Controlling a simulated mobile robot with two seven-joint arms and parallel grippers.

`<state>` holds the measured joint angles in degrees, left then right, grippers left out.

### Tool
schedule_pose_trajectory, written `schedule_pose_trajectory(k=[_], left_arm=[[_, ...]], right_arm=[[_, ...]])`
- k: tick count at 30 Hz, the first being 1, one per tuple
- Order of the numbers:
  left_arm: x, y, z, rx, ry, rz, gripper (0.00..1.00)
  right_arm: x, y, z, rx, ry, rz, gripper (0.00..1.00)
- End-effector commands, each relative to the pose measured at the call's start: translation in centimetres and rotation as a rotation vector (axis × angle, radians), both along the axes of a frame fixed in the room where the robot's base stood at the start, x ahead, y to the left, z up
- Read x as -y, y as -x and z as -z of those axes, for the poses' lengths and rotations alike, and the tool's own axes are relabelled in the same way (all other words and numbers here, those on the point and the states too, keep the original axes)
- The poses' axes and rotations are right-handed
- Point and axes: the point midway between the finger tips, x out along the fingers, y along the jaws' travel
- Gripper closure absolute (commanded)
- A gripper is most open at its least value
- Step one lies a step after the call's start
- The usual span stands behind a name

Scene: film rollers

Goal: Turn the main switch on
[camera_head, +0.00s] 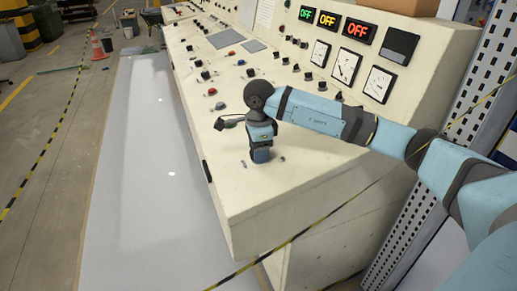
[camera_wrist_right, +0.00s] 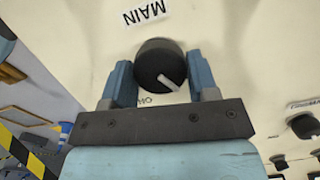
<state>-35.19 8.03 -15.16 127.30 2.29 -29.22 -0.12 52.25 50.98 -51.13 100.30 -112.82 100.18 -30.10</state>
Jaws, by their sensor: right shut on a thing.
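The main switch is a round black knob (camera_wrist_right: 158,60) with a white pointer mark slanting toward the lower right in the right wrist view. A "MAIN" label (camera_wrist_right: 146,14) sits above it on the cream panel. A smaller label below the knob is partly hidden by my gripper. My right gripper (camera_wrist_right: 161,72) is shut on the knob, with one blue finger on each side. In the head view my right gripper (camera_head: 261,153) points down at the near end of the console and hides the knob. My left gripper is in neither view.
The cream console (camera_head: 260,195) carries several other knobs and buttons, including a red button (camera_head: 212,91). Striped tape (camera_head: 290,243) crosses in front.

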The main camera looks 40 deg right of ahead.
Motion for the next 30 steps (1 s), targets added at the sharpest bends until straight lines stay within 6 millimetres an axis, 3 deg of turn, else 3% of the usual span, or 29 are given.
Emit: schedule_pose_trajectory(k=[30], left_arm=[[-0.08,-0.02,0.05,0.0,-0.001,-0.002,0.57]], right_arm=[[-0.24,0.18,0.05,0.198,0.047,0.861,0.7]])
